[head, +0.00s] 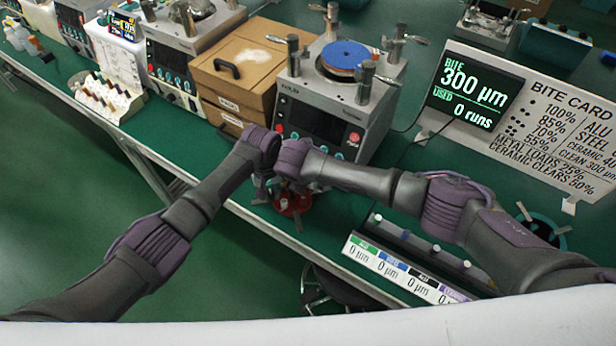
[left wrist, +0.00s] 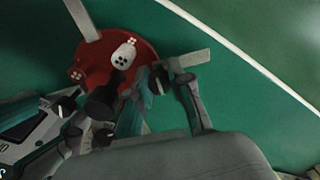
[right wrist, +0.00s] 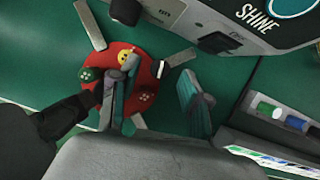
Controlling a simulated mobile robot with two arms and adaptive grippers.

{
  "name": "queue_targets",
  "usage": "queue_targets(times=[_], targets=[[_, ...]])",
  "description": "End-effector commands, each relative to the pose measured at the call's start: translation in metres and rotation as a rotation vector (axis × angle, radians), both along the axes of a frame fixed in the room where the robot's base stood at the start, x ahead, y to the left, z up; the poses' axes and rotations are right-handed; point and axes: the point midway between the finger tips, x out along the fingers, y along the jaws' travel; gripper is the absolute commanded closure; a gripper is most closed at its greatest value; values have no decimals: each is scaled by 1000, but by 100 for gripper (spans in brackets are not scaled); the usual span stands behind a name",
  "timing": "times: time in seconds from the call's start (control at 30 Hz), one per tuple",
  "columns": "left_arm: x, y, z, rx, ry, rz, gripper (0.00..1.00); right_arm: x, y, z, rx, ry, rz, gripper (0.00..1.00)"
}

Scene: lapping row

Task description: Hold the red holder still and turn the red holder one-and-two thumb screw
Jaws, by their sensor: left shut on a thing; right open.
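The red holder (head: 292,205) is a round red disc low on the green bench, partly hidden by my wrists in the head view. It shows clearly in the left wrist view (left wrist: 94,58) and right wrist view (right wrist: 107,80), with flat grey bars sticking out around it. Small dotted screw heads stand on it: yellow (right wrist: 124,57), green (right wrist: 87,75) and red (right wrist: 147,97), plus a white one (left wrist: 123,53). I cannot tell which is one-and-two. My left gripper (left wrist: 172,82) is shut at the holder's edge by a grey bar. My right gripper (right wrist: 155,90) is open above the disc, one finger over it.
A grey lapping machine (head: 330,110) stands behind the holder, beside a wooden box (head: 235,85). A rack with coloured labels (head: 410,270) lies at the front right. A bite card (head: 530,125) stands at the right. The bench edge is close in front.

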Motion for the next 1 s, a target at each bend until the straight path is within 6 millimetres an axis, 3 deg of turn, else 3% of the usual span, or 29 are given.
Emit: queue_targets(times=[0.5, 0.7, 1.0], targets=[[0, 0, 0, 0, 0, 0, 100, -31, 18, 91, 1, -3, 1, 53], [0, 0, 0, 0, 0, 0, 100, -36, 20, 103, 1, -2, -1, 53], [0, 0, 0, 0, 0, 0, 100, -37, 20, 103, 3, 0, -4, 53]])
